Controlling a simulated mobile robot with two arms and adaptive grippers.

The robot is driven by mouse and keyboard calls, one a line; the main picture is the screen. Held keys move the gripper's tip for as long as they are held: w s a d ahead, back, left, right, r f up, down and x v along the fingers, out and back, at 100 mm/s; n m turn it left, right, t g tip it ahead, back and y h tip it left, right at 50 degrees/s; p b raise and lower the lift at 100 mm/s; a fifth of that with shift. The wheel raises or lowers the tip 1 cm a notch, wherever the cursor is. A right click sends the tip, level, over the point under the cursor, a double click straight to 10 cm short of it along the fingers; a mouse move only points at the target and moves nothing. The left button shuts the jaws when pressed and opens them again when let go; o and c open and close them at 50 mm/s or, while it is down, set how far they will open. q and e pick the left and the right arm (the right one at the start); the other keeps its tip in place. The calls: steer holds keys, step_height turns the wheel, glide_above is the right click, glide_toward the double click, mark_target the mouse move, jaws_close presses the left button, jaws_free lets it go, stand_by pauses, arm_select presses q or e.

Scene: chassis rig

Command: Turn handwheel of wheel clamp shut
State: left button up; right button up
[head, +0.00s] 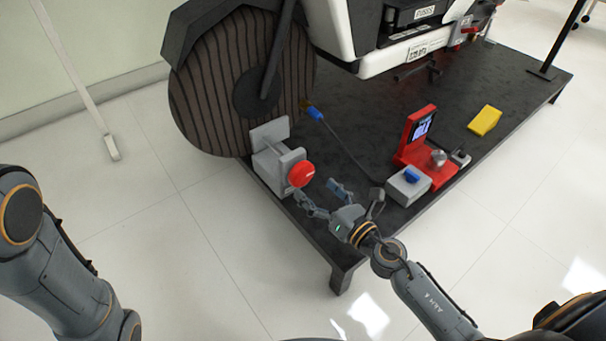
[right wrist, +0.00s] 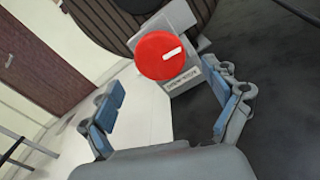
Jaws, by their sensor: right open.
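The wheel clamp (head: 268,157) is a grey block at the lower edge of the big dark wheel (head: 215,85). Its red round handwheel (head: 301,173) faces my right gripper. In the right wrist view the handwheel (right wrist: 166,56) carries a white mark, and a grey clamp body (right wrist: 183,20) with a label shows behind it. My right gripper (head: 322,196) is open and empty, just short of the handwheel, below and to its right. In the right wrist view the handwheel lies beyond and between the open fingers (right wrist: 170,105), apart from them.
On the dark platform (head: 357,235) stand a red stand with a screen (head: 413,138), a grey box with a blue top (head: 408,185) and a yellow block (head: 485,120). A cable with a blue connector (head: 315,114) runs across it.

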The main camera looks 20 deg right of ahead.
mark_target(304, 178)
steer(key=shift+x, duration=2.75)
steer(key=c, duration=1.1)
